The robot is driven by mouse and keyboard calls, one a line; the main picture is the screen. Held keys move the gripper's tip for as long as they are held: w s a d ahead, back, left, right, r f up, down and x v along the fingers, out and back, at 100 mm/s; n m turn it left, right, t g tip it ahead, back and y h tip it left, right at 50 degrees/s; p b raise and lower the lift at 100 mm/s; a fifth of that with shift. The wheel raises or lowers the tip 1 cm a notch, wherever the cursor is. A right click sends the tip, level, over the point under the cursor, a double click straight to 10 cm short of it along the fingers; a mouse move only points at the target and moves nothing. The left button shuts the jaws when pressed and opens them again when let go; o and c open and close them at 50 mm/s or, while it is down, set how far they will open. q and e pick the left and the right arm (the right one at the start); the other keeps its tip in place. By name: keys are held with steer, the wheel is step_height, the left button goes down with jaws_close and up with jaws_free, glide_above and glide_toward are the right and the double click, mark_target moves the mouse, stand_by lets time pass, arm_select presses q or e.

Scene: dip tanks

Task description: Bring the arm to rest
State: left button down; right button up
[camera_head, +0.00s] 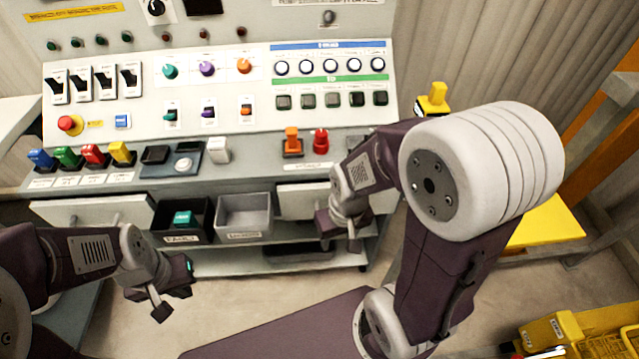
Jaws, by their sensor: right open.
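My right arm is raised and bent across the right half of the head view. Its gripper (340,243) points down in front of the console's lower edge, right of the grey bin. Its fingers are apart, with nothing seen between them. My left arm comes in from the lower left. Its gripper (172,303) hangs low over the floor, in front of the console and below the black bin. I cannot make out the gap between its fingers, and no object shows at it.
The control console (225,130) carries switches, knobs and buttons. A black bin (208,220) holding a teal block (182,218) and a grey bin (268,216) sit below its edge. A yellow platform (545,226) stands right. Yellow crates (600,335) lie lower right. Some floor between is bare.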

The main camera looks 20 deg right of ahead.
step_height(320, 180, up, 21)
steer(key=p, duration=2)
steer(key=shift+r, duration=0.15)
steer(key=shift+o, duration=0.4)
